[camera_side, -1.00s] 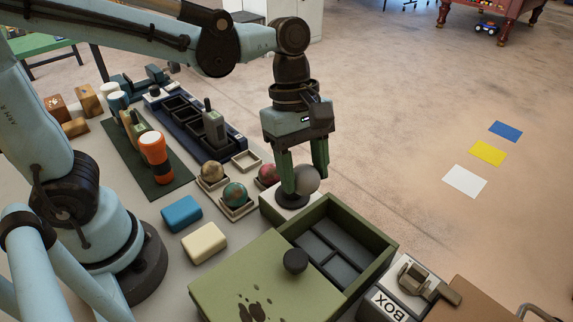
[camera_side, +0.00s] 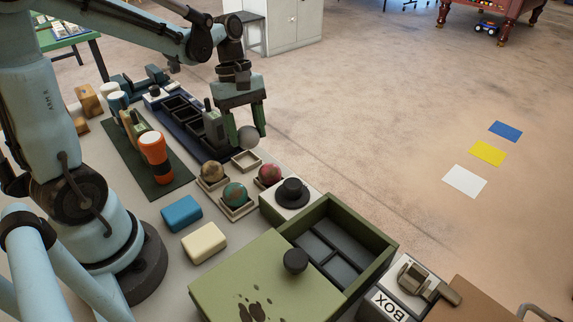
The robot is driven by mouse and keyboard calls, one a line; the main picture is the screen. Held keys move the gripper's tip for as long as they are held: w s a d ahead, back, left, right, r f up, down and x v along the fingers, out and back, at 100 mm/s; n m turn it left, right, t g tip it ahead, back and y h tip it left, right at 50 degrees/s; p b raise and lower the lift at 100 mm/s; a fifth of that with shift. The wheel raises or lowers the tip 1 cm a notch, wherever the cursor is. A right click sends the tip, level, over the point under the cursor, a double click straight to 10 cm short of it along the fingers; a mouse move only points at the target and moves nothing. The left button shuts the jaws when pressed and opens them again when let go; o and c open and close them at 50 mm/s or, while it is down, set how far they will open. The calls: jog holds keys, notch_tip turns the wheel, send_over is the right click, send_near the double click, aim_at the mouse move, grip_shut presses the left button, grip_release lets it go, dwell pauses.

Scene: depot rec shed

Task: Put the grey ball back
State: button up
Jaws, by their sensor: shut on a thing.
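My gripper (camera_side: 245,138) is shut on the grey ball (camera_side: 249,138), which it holds in the air. The ball appears just above and behind the empty square wooden holder (camera_side: 247,161). Similar holders carry a tan ball (camera_side: 212,173), a green and brown ball (camera_side: 235,195) and a red ball (camera_side: 269,174). A black round stand (camera_side: 292,193) sits empty on a white block (camera_side: 271,209) to the right of these.
A green box (camera_side: 376,264) with a partly slid lid (camera_side: 250,285) stands in front. A dark tray with radios (camera_side: 213,126) lies at the left, beside an orange-topped flashlight (camera_side: 154,150). Blue (camera_side: 182,213) and cream (camera_side: 204,242) blocks lie nearer.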

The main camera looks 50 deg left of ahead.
jog(key=a+f, duration=0.1)
jog(key=w+a+f, duration=0.1)
jog(key=a, duration=0.1)
jog(key=shift+a+f, duration=0.1)
jog(key=shift+a, duration=0.05)
jog(key=shift+f, duration=1.95)
jog(key=shift+f, duration=0.55)
jog(key=o, duration=1.2)
